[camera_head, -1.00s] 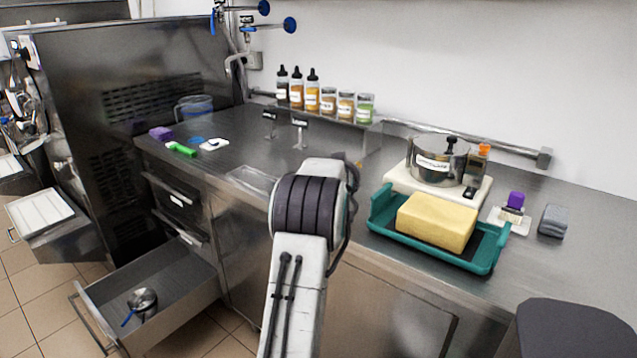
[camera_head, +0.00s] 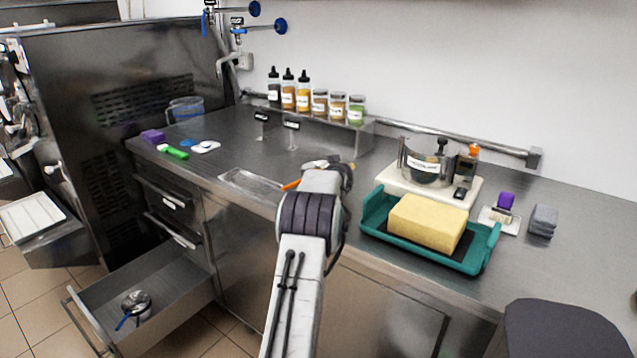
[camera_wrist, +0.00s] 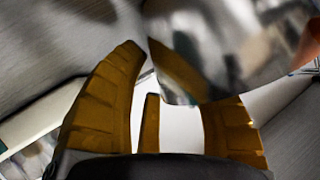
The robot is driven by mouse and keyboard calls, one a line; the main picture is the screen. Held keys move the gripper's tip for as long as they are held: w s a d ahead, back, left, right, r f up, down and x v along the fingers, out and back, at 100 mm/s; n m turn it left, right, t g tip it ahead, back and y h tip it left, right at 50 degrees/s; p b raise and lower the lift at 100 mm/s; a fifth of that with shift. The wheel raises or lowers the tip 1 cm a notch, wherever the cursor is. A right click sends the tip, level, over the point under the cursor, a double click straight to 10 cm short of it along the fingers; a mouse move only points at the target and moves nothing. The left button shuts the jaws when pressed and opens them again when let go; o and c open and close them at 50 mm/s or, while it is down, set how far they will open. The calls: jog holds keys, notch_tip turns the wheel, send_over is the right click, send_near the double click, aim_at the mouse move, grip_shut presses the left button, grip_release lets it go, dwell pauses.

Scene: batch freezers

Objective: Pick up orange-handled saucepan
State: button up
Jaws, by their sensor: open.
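The orange-handled saucepan is mostly hidden behind my arm in the head view, where its orange handle (camera_head: 291,185) shows at the counter's front, left of my arm. In the wrist view its shiny metal body (camera_wrist: 215,40) fills the upper middle, and a blurred orange part, likely the handle, is at the right edge. My gripper (camera_wrist: 172,90) is open, with yellow-brown fingers close to the pan's body. The pan overlaps the right finger in the picture; I cannot tell whether they touch. In the head view the gripper is largely hidden beyond my arm.
A teal tray (camera_head: 377,229) with a yellow block (camera_head: 427,222) stands right of my arm. Behind it is a metal pot (camera_head: 427,164) on a white base. Bottles and jars (camera_head: 303,95) line the back shelf. A drawer (camera_head: 185,300) stands open at lower left, holding a blue-handled pan (camera_head: 136,302).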

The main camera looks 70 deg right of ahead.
jog(key=shift+c, duration=0.4)
grip_shut()
jog(key=shift+r, duration=0.15)
